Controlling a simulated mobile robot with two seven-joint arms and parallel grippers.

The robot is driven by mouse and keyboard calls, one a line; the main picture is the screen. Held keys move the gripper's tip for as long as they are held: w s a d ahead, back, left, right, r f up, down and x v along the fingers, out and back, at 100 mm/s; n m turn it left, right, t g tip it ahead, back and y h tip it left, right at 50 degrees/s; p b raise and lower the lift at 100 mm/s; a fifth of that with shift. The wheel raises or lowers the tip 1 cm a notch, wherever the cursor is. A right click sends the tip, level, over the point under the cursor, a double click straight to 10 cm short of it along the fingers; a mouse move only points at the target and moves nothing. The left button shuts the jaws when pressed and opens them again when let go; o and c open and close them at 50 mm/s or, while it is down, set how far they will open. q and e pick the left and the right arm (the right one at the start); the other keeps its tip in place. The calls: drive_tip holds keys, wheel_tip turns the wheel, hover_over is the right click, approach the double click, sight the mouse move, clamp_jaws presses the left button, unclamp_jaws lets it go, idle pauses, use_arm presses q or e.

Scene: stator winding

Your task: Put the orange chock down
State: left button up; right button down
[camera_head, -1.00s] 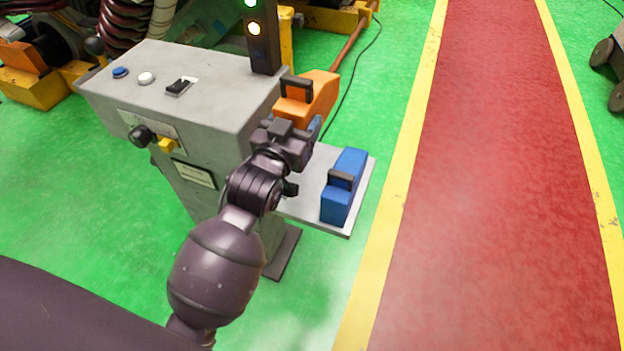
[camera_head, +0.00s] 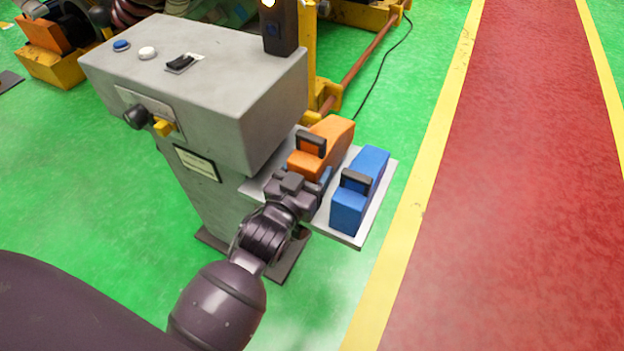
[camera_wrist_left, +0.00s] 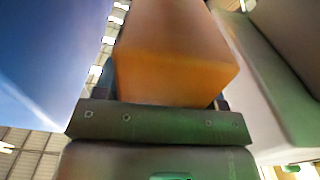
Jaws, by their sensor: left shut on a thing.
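The orange chock (camera_head: 333,139), a wedge with a dark handle, is at the grey side shelf (camera_head: 347,238) of the control cabinet, left of the blue chock (camera_head: 361,193). My left gripper (camera_head: 316,190) is shut on the near end of the orange chock. The wrist view shows the orange chock (camera_wrist_left: 175,55) filling the space in front of the gripper (camera_wrist_left: 165,105). The chock appears at shelf level, but its underside is hidden, so I cannot tell if it touches the shelf. My right gripper is not in view.
The grey control cabinet (camera_head: 200,80) with buttons and a black knob stands just left of the shelf. A signal light post (camera_head: 281,28) rises from its top. Right of the shelf are green floor, a yellow line and an open red walkway (camera_head: 510,200).

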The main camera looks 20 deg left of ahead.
use_arm(q)
wheel_tip(320, 180, down, 2)
drive_tip(key=shift+f, duration=0.15)
drive_tip(key=shift+f+b, duration=0.4)
drive_tip(key=shift+f, duration=0.1)
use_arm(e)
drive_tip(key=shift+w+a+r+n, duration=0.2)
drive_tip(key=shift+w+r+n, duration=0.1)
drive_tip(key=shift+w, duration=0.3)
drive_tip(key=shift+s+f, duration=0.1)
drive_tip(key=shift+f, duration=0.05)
use_arm(q)
drive_tip(key=o, duration=1)
drive_tip(key=shift+f, duration=0.2)
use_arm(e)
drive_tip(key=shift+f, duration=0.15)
